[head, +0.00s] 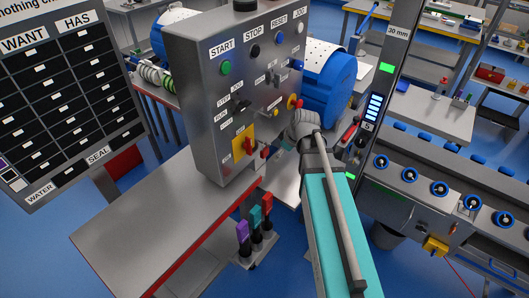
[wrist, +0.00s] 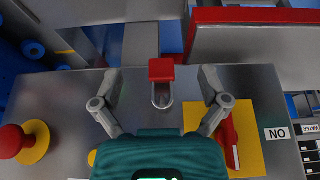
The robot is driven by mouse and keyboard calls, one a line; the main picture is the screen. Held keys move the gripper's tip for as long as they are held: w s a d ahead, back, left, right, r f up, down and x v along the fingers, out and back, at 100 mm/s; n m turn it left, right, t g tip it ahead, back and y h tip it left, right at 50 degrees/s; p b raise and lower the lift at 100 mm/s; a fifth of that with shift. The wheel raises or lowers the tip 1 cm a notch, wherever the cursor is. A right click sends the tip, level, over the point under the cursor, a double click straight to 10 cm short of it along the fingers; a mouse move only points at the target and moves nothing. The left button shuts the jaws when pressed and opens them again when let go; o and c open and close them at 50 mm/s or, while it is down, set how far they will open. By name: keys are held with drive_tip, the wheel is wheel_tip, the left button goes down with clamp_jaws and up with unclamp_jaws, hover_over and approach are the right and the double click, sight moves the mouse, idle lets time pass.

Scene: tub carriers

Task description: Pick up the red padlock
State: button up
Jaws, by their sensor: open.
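In the wrist view, the red padlock (wrist: 161,70) has a block-shaped red body and a grey U-shaped shackle. It is in front of the lower part of the grey control panel's face. I cannot tell what the shackle hangs on. My gripper (wrist: 159,80) is open, with one finger on each side of the padlock and a visible gap on both sides. In the head view, my teal arm reaches to the panel and my gripper (head: 301,124) is close to its face; I cannot make out the padlock there.
The control panel (head: 202,108) stands on a red-edged grey bench (head: 140,215). Near my gripper are a yellow plate with a red handle (wrist: 229,140) and a red mushroom button (wrist: 12,141). Purple, teal and red handles (head: 255,225) stand below. A machine with blue-ringed knobs is at right.

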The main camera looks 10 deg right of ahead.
sight(267, 144)
drive_tip(key=shift+w+a, duration=0.65)
drive_tip(key=shift+w, duration=0.1)
drive_tip(key=w+a, duration=0.1)
drive_tip(key=w, duration=0.1)
drive_tip(key=w+a, duration=0.1)
drive_tip(key=a, duration=0.1)
drive_tip(key=shift+w+a+f, duration=0.1)
drive_tip(key=shift+w, duration=0.25)
drive_tip(key=shift+f+b, duration=0.55)
drive_tip(key=shift+b, duration=0.05)
drive_tip(key=shift+b+x, duration=0.8)
drive_tip(key=shift+x, duration=0.05)
drive_tip(key=shift+a, duration=0.1)
drive_tip(key=c, duration=1.3)
drive_tip(key=shift+o, duration=0.2)
